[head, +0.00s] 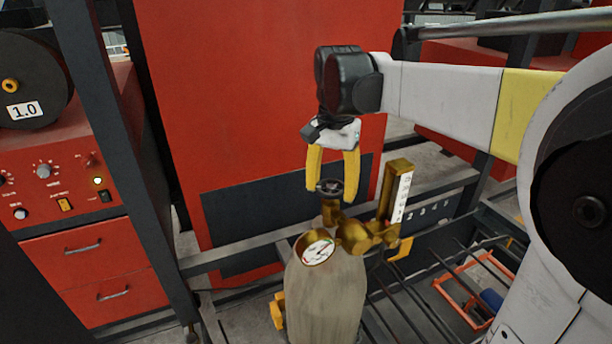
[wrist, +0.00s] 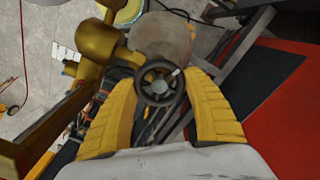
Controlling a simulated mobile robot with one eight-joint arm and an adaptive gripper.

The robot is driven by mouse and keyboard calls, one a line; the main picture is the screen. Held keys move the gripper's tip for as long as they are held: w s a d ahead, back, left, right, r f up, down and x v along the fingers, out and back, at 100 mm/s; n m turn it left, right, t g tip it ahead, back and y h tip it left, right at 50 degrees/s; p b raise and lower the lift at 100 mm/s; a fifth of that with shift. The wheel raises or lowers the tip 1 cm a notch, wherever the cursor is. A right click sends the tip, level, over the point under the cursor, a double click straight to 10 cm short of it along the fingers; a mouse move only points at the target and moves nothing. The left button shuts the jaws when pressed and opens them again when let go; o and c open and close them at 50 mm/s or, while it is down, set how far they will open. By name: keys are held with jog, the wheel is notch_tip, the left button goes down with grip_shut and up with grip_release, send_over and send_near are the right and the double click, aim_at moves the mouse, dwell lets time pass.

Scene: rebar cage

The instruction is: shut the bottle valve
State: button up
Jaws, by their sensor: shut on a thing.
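The gas bottle (head: 328,295) is a grey-beige cylinder standing upright at the bottom centre of the head view. A brass valve body with a round gauge (head: 316,249) sits on its top. The bottle valve's small dark handwheel (head: 330,187) is above the brass stem; it also shows in the wrist view (wrist: 158,86), with a white mark on its rim. My gripper (head: 333,184) points down from above, its two yellow fingers on either side of the handwheel. In the wrist view the fingers (wrist: 161,100) flank the wheel closely and are shut on it.
A brass flow meter with a white scale (head: 402,196) rises close to the right of the handwheel. A dark metal frame rail (head: 240,245) runs behind the bottle. A red cabinet (head: 250,90) stands behind. A red machine with knobs (head: 70,190) is at left. An orange tray (head: 470,295) lies lower right.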

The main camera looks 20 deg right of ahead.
aim_at(332, 187)
jog(key=m, duration=0.6)
jog(key=shift+m, duration=0.3)
jog(key=m, duration=0.6)
jog(key=shift+s, duration=0.1)
jog(key=m, duration=0.6)
jog(key=shift+m+b, duration=0.3)
jog(key=shift+b, duration=0.05)
jog(key=m, duration=0.7)
jog(key=shift+a, duration=0.1)
jog(key=o, duration=1.2)
notch_tip(332, 187, up, 12)
